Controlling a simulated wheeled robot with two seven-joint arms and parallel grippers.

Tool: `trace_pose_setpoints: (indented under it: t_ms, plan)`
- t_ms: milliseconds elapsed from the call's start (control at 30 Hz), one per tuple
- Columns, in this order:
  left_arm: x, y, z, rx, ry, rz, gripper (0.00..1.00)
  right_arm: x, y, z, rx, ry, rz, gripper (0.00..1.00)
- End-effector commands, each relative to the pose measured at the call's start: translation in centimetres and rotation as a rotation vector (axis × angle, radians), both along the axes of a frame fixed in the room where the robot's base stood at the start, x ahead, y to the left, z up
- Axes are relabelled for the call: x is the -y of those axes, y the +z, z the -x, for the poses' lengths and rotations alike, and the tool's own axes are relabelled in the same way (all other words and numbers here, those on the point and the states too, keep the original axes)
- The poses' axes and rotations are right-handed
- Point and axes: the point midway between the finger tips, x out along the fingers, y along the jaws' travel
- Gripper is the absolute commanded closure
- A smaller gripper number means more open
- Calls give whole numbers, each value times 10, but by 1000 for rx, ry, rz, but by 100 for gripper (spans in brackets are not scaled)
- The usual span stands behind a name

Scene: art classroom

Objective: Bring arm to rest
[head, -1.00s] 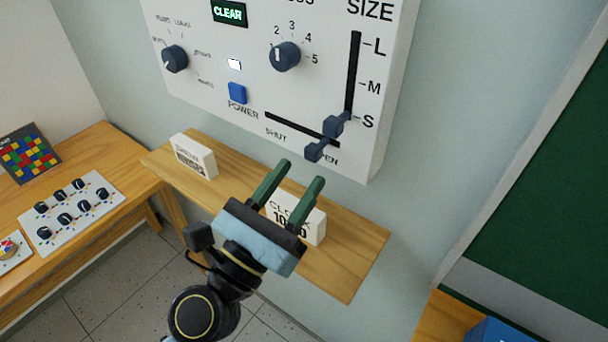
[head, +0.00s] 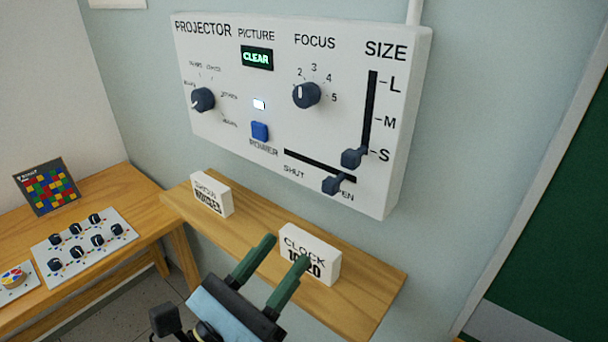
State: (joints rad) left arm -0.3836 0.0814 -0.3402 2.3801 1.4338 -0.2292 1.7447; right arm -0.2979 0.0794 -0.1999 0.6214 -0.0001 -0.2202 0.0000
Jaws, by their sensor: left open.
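My left gripper (head: 277,260) is at the lower middle of the head view, with its two green fingers apart and nothing between them. Its fingertips show in front of the wooden shelf (head: 365,290) and overlap the white clock block (head: 322,268) in the picture; I cannot tell whether they touch it. The white projector panel (head: 230,130) is on the wall above. Its display reads CLEAR (head: 257,57). The focus knob (head: 306,95) points near 2 to 3. The size slider (head: 353,158) is at S and the shutter slider (head: 336,184) is near the OPEN end. My right gripper is not in view.
A second white block (head: 212,194) stands at the shelf's left. A wooden table (head: 110,190) on the left holds a knob board (head: 85,240) and a coloured-square board (head: 47,187). A green board (head: 560,220) is at the right.

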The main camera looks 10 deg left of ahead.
Motion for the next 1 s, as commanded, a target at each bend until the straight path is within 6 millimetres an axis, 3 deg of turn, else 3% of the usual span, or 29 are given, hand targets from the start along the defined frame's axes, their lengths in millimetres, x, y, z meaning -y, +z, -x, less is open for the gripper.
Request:
trace_pose_setpoints:
  t_ms: [133,233,367,467,600,700,800,1000]
  plan:
    - [6,-7,5,56,8,-150,58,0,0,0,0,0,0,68]
    - [16,-26,14,169,16,-449,58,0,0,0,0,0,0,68]
    - [23,-75,29,371,-19,-1000,58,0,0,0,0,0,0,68]
    - [14,-122,41,523,-106,-1426,58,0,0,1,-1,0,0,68]
    - [-22,-184,61,707,-335,-1939,58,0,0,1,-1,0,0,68]
    - [-55,-215,76,800,-540,-2193,58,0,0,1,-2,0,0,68]
    - [-88,-236,92,867,-761,-2370,58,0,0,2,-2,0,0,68]
    - [-150,-257,127,949,-1239,-2553,58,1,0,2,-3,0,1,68]
